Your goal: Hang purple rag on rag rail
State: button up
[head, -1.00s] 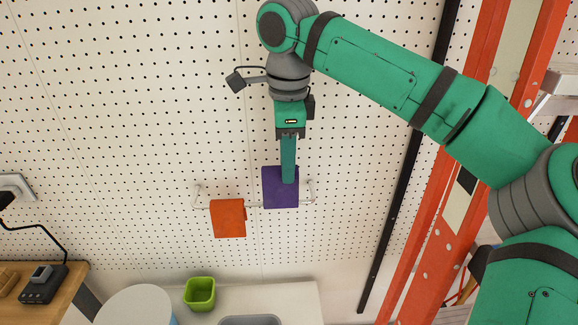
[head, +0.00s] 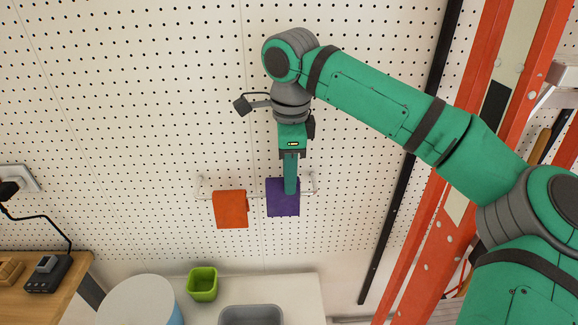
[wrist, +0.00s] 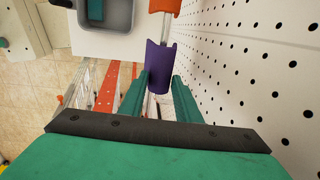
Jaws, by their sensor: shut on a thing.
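The purple rag (head: 283,206) is at the right part of the rag rail (head: 257,192) on the pegboard wall. In the wrist view the purple rag (wrist: 158,62) looks folded over, with the rail (wrist: 166,28) running toward it. My gripper (head: 291,190) points down from above and is shut on the purple rag. In the wrist view its two fingers (wrist: 153,92) stand on either side of the rag's near end. I cannot tell whether the rag's weight rests on the rail.
An orange rag (head: 231,209) hangs on the rail to the left of the purple one. Below are a green cup (head: 203,283), a grey basin (head: 250,315) and a white round lid (head: 141,303). An orange ladder (head: 478,190) and a black pole (head: 405,165) stand to the right.

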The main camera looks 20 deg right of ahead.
jog(key=shift+f, duration=1.1)
jog(key=shift+w+f, duration=0.1)
jog(key=shift+f, duration=0.2)
jog(key=shift+w, duration=0.1)
jog(key=o, duration=1.3)
jog(key=shift+d, duration=0.1)
jog(key=shift+a, duration=0.2)
